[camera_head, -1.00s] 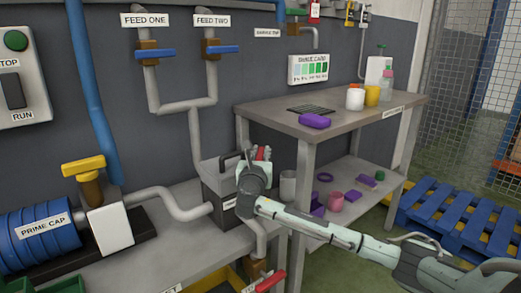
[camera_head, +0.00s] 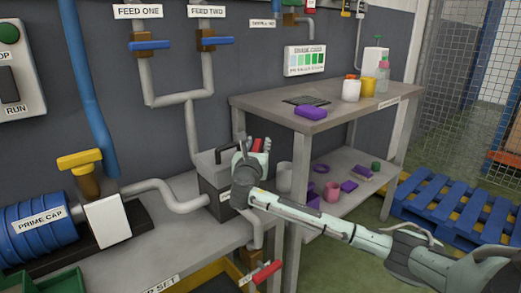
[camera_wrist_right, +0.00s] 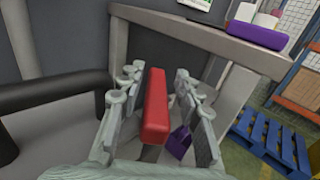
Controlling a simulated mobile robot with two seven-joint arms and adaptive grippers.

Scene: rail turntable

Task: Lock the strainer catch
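The strainer is a dark grey box (camera_head: 214,187) with a black handle on top, standing on the grey bench against the wall. The handle (camera_wrist_right: 55,93) shows large and dark at the left of the right wrist view. A red bar, the catch (camera_wrist_right: 155,108), stands upright between the fingers of my right gripper (camera_wrist_right: 158,92). The fingers are apart, with a gap on each side of the bar. In the head view my right gripper (camera_head: 256,147) is at the box's right side and hides part of it. My left gripper is not in view.
A grey shelf table (camera_head: 270,108) with a purple block (camera_head: 310,112) and bottles stands right of the strainer, close to my right arm. A red-handled valve (camera_head: 266,272) sits below the bench edge. A blue pallet (camera_head: 445,205) lies on the floor at right.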

